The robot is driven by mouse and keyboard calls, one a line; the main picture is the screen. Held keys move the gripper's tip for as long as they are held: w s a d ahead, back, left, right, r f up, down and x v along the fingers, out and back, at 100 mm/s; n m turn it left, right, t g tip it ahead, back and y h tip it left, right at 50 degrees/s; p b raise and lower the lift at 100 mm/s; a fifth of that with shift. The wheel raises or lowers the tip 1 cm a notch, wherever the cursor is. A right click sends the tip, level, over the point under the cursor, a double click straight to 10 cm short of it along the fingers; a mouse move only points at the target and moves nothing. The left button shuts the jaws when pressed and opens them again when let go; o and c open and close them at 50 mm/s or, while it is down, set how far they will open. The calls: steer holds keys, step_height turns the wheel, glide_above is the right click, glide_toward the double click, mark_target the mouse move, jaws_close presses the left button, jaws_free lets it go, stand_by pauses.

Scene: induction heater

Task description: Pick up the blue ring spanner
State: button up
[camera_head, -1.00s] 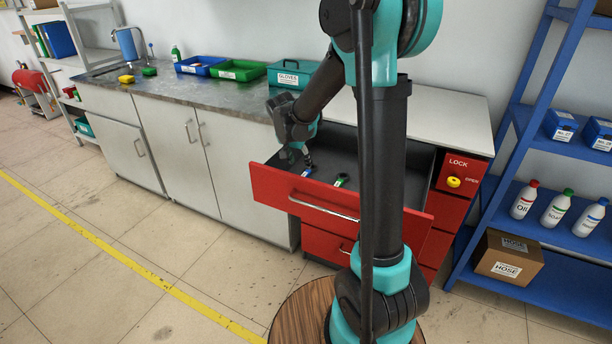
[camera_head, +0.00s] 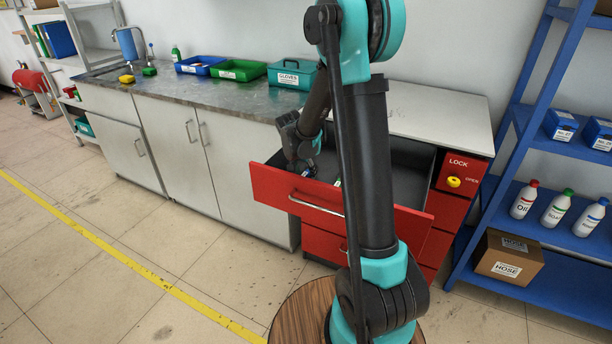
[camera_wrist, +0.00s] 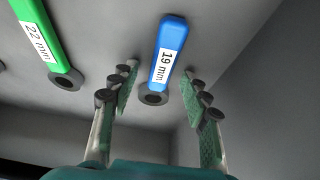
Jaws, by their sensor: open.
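The blue ring spanner (camera_wrist: 171,45), labelled "19 mm", lies on the drawer floor in the wrist view, its dark ring end towards me. My gripper (camera_wrist: 160,92) is open, with one finger to each side of the spanner's ring end. The fingers look apart from the spanner, and I cannot tell the exact height above it. In the head view my gripper (camera_head: 306,170) reaches down into the open red drawer (camera_head: 300,205), and a bit of blue shows by the fingertips.
A green ring spanner (camera_wrist: 40,35), labelled "22 mm", lies left of the blue one. Grey drawer walls (camera_wrist: 245,85) stand close to the right of my gripper. The lock panel (camera_head: 460,170) is at the drawer unit's right. The worktop (camera_head: 435,110) above is clear.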

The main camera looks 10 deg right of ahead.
steer(key=shift+f, duration=0.15)
jaws_close()
stand_by(0.4)
